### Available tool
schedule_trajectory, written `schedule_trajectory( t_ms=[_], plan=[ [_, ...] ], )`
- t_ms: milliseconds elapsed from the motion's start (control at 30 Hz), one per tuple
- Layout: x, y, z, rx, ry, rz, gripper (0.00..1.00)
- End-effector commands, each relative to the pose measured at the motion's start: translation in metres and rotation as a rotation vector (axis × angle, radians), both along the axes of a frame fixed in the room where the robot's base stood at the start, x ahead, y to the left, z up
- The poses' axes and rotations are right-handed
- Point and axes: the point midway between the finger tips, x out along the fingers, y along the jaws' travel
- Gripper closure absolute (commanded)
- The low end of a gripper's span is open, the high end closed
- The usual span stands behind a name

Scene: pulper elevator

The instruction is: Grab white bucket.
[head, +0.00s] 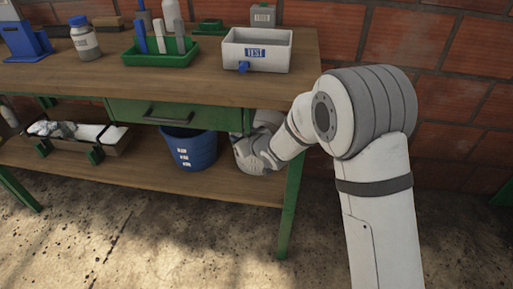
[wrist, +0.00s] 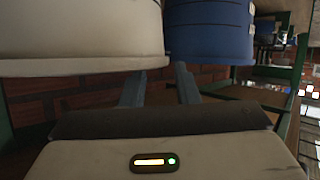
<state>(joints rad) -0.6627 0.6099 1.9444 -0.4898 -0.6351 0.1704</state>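The white bucket (wrist: 80,38) fills the upper left of the wrist view, which looks upside down, with its rim along the bottom edge. A blue bucket (wrist: 210,30) stands right beside it. My gripper (wrist: 160,75) is open. Its two fingers are apart, one at the white bucket's rim and the other by the gap towards the blue bucket. I cannot tell whether they touch either one. In the head view my gripper (head: 258,152) is at the lower shelf, right of the blue bucket (head: 190,147). My arm hides most of what stands there.
The wooden bench (head: 75,82) with a green drawer (head: 165,114) overhangs the lower shelf (head: 130,170). A green leg (head: 289,215) stands just right of my gripper. A tray of items (head: 78,138) sits at the left of the shelf. The floor in front is clear.

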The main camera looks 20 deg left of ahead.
Motion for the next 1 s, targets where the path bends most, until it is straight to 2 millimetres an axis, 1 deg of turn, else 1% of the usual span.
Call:
schedule_trajectory(
  t_ms=[33,200,467,567,833,1000],
  plan=[
    [0.004,0.008,-0.006,0.001,-0.001,0.002,0.72],
    [0.014,0.023,-0.013,0.000,0.000,0.002,0.72],
    [0.016,0.026,-0.013,-0.001,0.001,0.002,0.72],
    [0.016,0.026,-0.013,0.000,0.000,0.002,0.78],
    [0.015,0.027,-0.013,-0.001,0.000,0.004,1.00],
    [0.015,0.027,-0.013,-0.001,0.000,0.004,1.00]
  ],
)
